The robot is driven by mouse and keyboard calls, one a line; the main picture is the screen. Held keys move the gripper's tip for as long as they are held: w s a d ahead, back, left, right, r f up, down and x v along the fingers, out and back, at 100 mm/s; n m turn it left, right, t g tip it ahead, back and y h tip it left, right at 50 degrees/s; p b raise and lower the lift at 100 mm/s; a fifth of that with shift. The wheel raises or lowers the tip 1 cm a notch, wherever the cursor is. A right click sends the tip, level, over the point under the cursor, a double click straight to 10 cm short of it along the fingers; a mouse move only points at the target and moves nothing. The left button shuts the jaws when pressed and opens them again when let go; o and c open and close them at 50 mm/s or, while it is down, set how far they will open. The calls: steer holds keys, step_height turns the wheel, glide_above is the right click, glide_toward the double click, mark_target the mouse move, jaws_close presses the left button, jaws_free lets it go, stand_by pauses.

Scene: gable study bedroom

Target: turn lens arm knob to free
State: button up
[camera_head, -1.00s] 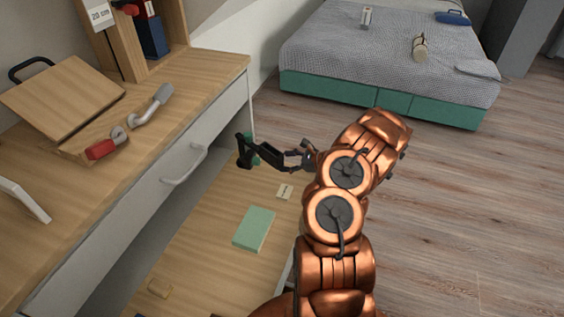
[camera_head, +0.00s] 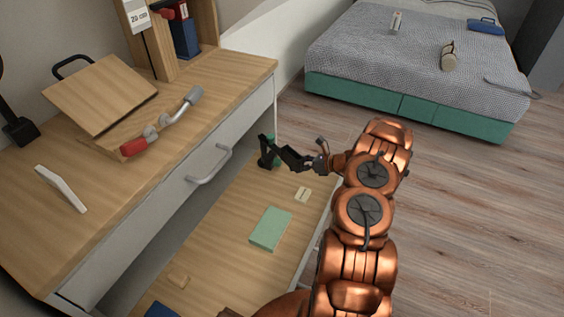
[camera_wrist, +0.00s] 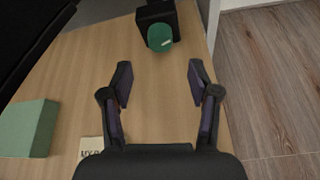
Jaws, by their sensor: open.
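A green round knob (camera_wrist: 160,38) with a small pale mark sits on a black block (camera_wrist: 156,14) at the far edge of the low wooden surface in the wrist view. It may be the lens arm knob; no lens arm can be made out. In the head view the green part (camera_head: 268,158) shows partly behind black parts. My gripper (camera_wrist: 160,80) is open and empty, with its two fingers apart. The knob lies beyond the fingertips, roughly between their lines and apart from them. The pale mark is too small to read.
A green box (camera_head: 270,228) and a small label card (camera_head: 302,194) lie on the low wooden surface. The desk (camera_head: 225,88) with its drawer handle (camera_head: 208,165) stands left. A red-and-grey tool (camera_head: 160,125) lies on it. The bed (camera_head: 420,70) is behind; open floor is right.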

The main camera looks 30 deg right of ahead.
mark_target(280, 164)
steer(key=shift+b+x, duration=0.8)
steer(key=shift+x, duration=3.1)
steer(key=shift+c, duration=0.2)
steer(key=c, duration=1.1)
steer(key=shift+d+n+t+h+b, duration=0.1)
steer(key=shift+n+t+h+b, duration=0.25)
steer(key=shift+n, duration=0.25)
steer(key=shift+f+n+t+h+b, duration=0.1)
steer(key=shift+n+t+h+b, duration=0.15)
steer(key=shift+n+h+b, duration=0.65)
steer(key=shift+s+y, duration=0.1)
steer(key=shift+y, duration=0.15)
